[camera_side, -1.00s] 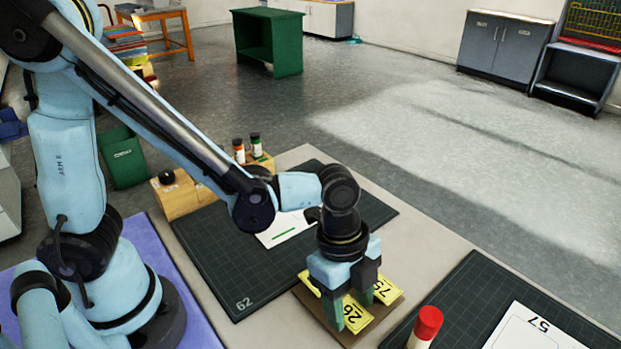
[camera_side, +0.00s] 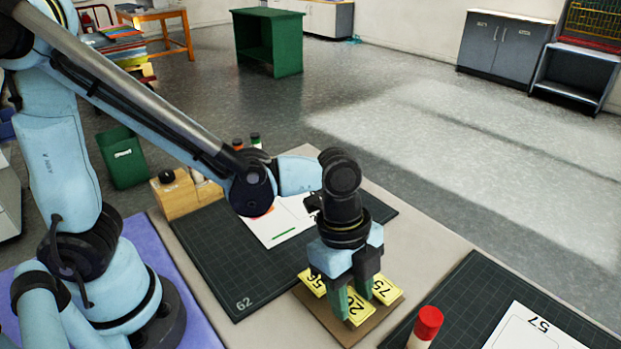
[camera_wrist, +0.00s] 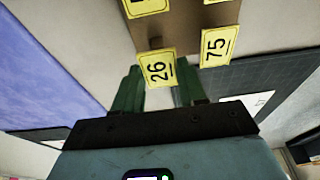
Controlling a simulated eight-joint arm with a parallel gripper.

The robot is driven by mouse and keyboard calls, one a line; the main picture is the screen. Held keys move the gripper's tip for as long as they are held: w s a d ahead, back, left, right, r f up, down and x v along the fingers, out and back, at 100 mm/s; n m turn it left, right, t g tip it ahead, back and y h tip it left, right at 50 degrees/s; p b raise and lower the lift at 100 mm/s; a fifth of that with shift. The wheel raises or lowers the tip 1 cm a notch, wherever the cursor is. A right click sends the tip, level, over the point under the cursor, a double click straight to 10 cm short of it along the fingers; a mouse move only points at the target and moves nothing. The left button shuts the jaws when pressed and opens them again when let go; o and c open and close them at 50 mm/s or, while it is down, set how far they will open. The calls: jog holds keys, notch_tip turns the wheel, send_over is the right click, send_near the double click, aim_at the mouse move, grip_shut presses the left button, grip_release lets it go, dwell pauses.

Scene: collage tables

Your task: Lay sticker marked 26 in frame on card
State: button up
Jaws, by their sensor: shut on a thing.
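The yellow sticker marked 26 (camera_side: 357,310) is between the green fingertips of my gripper (camera_side: 353,298), which is shut on it. A white card (camera_side: 535,335) marked 57, with a thin outlined frame, lies at the lower right, partly cut off.
A second dark mat (camera_side: 210,255), marked 62, holds another white card (camera_side: 283,222) with a green line. A wooden block (camera_side: 177,197) with bottles stands behind it.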

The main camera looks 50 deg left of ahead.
jog(key=shift+d+v, duration=0.15)
jog(key=shift+v, duration=0.5)
jog(key=shift+d+v, duration=0.15)
jog(key=shift+v, duration=0.45)
jog(key=shift+r, duration=0.15)
jog(key=w+a+n+t, duration=0.2)
jog(key=w+a+n, duration=0.7)
jog(key=a, duration=0.3)
jog(key=n+y, duration=0.2)
jog(key=n, duration=0.6)
send_over(299, 204)
jog(key=shift+d+f+t, duration=0.3)
jog(key=shift+d, duration=0.1)
jog(key=shift+a+n+y, duration=0.25)
jog(key=shift+n+y, duration=0.05)
jog(key=shift+a+f, duration=0.1)
jog(key=shift+f, duration=0.1)
jog(key=shift+s+x, duration=0.25)
jog(key=shift+x, duration=0.85)
jog(key=shift+s+x, duration=0.25)
jog(key=shift+x, duration=0.8)
jog(key=shift+x, duration=0.8)
